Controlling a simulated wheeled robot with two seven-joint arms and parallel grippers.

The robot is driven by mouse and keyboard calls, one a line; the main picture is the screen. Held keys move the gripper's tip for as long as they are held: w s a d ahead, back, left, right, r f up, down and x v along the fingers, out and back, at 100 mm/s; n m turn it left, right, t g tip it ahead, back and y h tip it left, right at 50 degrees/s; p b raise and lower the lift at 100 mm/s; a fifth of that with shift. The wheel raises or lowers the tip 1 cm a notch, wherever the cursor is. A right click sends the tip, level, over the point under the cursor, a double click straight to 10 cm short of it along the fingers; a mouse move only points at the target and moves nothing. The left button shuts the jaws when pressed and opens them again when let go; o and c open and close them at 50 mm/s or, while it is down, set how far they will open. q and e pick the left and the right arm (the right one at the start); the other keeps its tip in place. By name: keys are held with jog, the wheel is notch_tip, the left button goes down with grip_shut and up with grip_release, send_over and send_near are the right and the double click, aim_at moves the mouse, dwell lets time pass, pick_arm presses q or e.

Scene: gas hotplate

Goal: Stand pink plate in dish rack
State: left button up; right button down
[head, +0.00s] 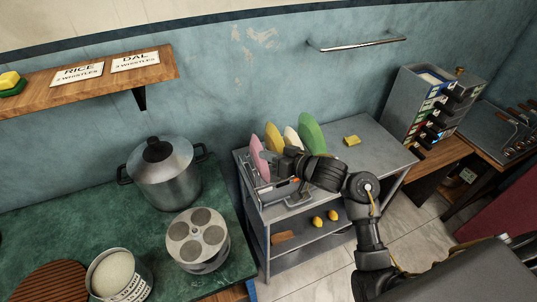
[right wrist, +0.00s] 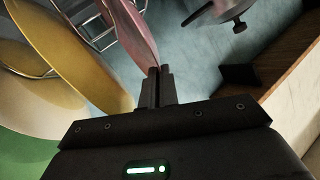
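The pink plate (head: 257,157) stands close to upright at the left end of the wire dish rack (head: 264,185). In the right wrist view the pink plate (right wrist: 133,28) runs edge-on down to my fingertips. My right gripper (right wrist: 157,76) has its fingers close together on the plate's edge. In the head view my right gripper (head: 276,167) reaches in from the right, and its hand hides part of the rack. Whether the plate's lower edge rests in a slot is hidden. My left gripper is not in view.
A yellow plate (head: 273,138), a white plate (head: 291,140) and a green plate (head: 311,134) stand to the right of the pink plate. A yellow sponge (head: 351,140) lies on the metal table (head: 375,150). A steel pot (head: 164,175) stands on the green counter to the left.

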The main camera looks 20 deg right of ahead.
jog(key=c, duration=1.6)
grip_release()
jog(key=v, duration=1.1)
jog(key=shift+a, duration=0.1)
